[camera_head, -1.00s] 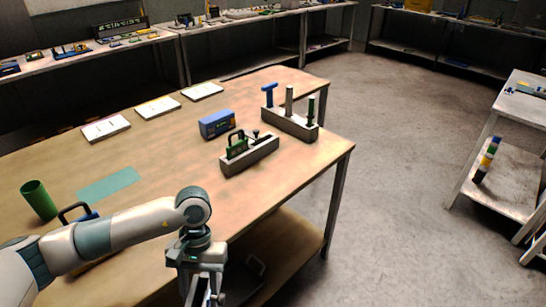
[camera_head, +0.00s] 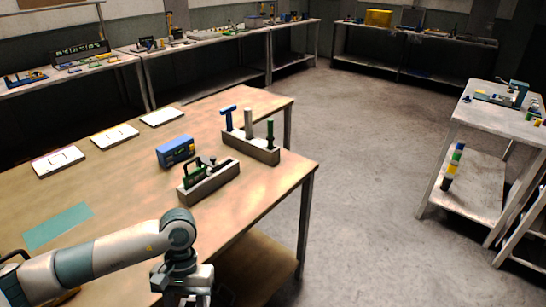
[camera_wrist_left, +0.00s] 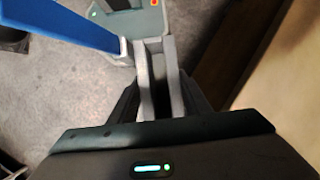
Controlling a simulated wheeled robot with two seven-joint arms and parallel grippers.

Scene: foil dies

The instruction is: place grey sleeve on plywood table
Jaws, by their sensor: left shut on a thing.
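The plywood table (camera_head: 245,210) fills the left and middle of the head view. My left gripper (camera_head: 197,299) is at the bottom edge of that view, in front of the table's near edge, with its fingertips cut off. In the left wrist view the left gripper (camera_wrist_left: 159,60) is shut on a narrow grey piece, apparently the grey sleeve (camera_wrist_left: 158,68), mostly hidden between the fingers. Grey floor and a brown edge lie behind it. My right gripper is not in view.
On the table are a grey block with a blue T-handle, grey post and green post (camera_head: 251,147), a second block with green tool (camera_head: 208,184), a blue box (camera_head: 175,152), several white cards and a teal mat (camera_head: 57,226). A grey cart (camera_head: 470,190) stands right, across open floor.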

